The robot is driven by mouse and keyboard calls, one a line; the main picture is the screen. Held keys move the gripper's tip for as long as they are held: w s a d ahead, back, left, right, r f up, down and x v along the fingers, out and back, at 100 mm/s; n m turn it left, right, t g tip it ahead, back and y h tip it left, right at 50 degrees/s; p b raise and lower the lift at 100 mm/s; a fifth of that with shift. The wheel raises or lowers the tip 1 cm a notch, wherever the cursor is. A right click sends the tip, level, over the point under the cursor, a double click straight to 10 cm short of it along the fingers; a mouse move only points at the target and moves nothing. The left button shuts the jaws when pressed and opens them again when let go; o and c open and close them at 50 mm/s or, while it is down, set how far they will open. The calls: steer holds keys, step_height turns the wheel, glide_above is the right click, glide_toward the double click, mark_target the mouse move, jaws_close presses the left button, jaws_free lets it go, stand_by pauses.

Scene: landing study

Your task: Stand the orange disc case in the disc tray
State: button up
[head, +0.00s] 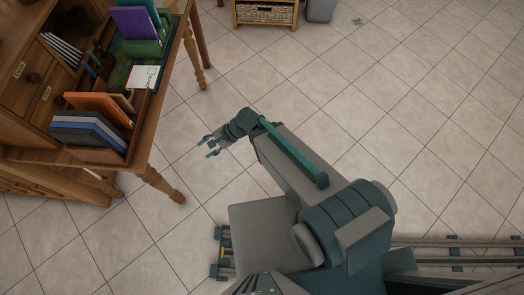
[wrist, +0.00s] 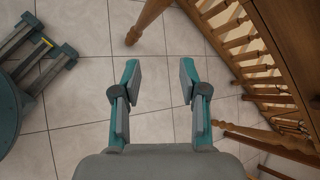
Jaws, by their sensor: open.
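An orange case (head: 98,102) is on the wooden desk at the left of the head view, tilted, just behind a row of blue and grey cases (head: 85,131). Whether it rests on the desk or inside a holder is hard to tell. A disc tray cannot be clearly made out; the cases hide what is under them. My gripper (head: 209,145) is open and empty above the floor, right of the desk and apart from it. In the wrist view its two fingers (wrist: 160,80) are spread with only floor tiles between them.
The desk (head: 158,98) has turned legs and an edge facing my arm. A purple item (head: 134,22), a green holder (head: 143,48) and a white card (head: 143,77) are farther back. A shelf with a basket (head: 265,13) stands at the far wall. The tiled floor is open.

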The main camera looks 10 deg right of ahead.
steer(key=s+d+f+n+g+h, duration=0.2)
steer(key=s+d+f+n+h, duration=0.1)
steer(key=s+d+f, duration=0.2)
steer(key=s+d+f+n+g+h, duration=0.2)
steer(key=s+d, duration=0.7)
steer(key=d, duration=0.5)
steer(key=s+d+f+n+g+h, duration=0.2)
steer(key=s+d+f+n+h, duration=0.2)
steer(key=s+d+f, duration=0.3)
step_height(320, 180, down, 2)
steer(key=d+n, duration=0.1)
steer(key=d, duration=0.2)
steer(key=shift+n+g+h, duration=0.3)
steer(key=shift+g, duration=0.1)
steer(key=shift+s, duration=0.1)
